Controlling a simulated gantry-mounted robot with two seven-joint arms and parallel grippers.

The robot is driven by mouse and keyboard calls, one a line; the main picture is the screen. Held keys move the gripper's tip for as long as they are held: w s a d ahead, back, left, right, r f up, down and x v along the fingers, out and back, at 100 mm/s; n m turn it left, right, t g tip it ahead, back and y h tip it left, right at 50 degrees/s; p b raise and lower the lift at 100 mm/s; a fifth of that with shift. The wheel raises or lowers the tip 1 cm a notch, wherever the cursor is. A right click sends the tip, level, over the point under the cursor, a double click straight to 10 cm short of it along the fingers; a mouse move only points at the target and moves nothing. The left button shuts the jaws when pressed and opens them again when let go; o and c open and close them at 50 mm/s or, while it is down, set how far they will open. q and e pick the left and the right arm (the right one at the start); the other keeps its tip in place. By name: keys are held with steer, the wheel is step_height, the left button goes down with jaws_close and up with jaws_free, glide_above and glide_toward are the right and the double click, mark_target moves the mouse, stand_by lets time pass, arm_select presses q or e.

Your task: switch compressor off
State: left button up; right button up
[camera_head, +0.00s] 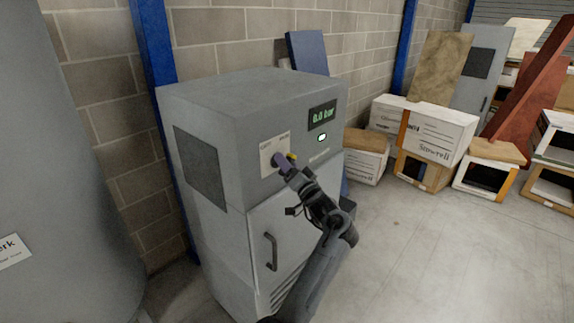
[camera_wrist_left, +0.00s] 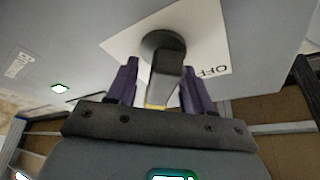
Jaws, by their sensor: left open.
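The compressor (camera_head: 235,105) is a grey cabinet with a white label plate (camera_head: 268,146) on its front. In the left wrist view, a dark rotary knob (camera_wrist_left: 163,48) sits on the plate (camera_wrist_left: 208,35), with "OFF" printed at its right, upside down. My left gripper (camera_head: 282,163) is at the plate. Its two purple fingers (camera_wrist_left: 160,88) are open, one on each side of the knob's handle, with small gaps visible. A yellow bit shows near the handle's near end. In the head view the gripper mostly hides the knob. My right gripper is not in view.
The compressor's display (camera_head: 323,116) reads 0.0 bar, and a green lamp (camera_head: 321,138) is lit below it. A door handle (camera_head: 271,251) sticks out below the plate. Cardboard boxes (camera_head: 432,134) stand at the right. A grey tank (camera_head: 60,150) is at the left.

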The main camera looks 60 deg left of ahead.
arm_select(q)
jaws_close()
steer(key=shift+f+n+g+b, duration=0.25)
steer(key=shift+n+g+b, duration=0.35)
steer(key=shift+n+b, duration=0.7)
steer(key=n+g+b, duration=0.2)
steer(key=n+b, duration=0.1)
steer(key=n, duration=0.1)
steer(key=n+g+b, duration=0.2)
steer(key=n+b, duration=0.2)
steer(key=n+g+b, duration=0.2)
steer(key=n+b, duration=0.2)
steer(key=n, duration=0.1)
steer(key=shift+s, duration=0.15)
steer(key=n+g+b, duration=0.1)
steer(key=n+g+h+b, duration=0.1)
steer(key=n, duration=0.1)
steer(key=shift+r+n+h, duration=0.15)
steer(key=shift+n+h, duration=0.15)
steer(key=shift+s+r+n+g+h, duration=0.1)
steer(key=shift+n+g+h, duration=0.6)
steer(key=shift+n, duration=1.2)
jaws_free()
